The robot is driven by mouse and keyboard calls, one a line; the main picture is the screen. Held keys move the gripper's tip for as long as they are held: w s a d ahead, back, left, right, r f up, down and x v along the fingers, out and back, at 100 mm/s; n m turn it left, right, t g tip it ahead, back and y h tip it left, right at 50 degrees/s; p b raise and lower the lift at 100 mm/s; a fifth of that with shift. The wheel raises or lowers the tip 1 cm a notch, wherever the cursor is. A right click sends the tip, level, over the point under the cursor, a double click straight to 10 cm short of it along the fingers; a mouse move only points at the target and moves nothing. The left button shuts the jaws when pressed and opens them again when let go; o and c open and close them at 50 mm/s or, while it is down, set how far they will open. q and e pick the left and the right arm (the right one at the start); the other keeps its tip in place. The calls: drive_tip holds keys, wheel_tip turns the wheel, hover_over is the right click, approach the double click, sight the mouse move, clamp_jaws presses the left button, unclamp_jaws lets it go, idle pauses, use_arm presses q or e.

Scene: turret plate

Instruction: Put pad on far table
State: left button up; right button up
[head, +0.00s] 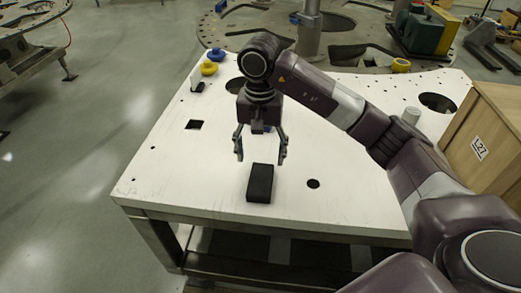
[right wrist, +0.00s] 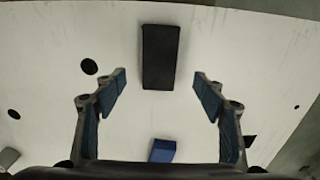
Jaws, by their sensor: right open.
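The pad (head: 260,183) is a black rectangular block lying on the white table (head: 330,160), near its front edge. It also shows in the right wrist view (right wrist: 160,57), at the top centre, beyond the fingertips. My right gripper (head: 261,157) is open and empty, pointing down above the table just behind the pad. In the right wrist view its two blue-padded fingers (right wrist: 159,84) are spread wide, and the pad is apart from them. Round tables stand at the back (head: 370,40) and at the upper left (head: 25,25); I cannot tell which is the far table. My left gripper is not in view.
A wooden box (head: 482,135) marked L27 stands at the right. Yellow (head: 209,68) and blue (head: 217,54) knobs sit at the table's back left. A blue block (right wrist: 162,150) shows low in the right wrist view. The tabletop has several holes. Open floor lies at the left.

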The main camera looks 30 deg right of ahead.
wheel_tip(320, 180, up, 3)
drive_tip(key=shift+r, duration=0.1)
idle(0.6)
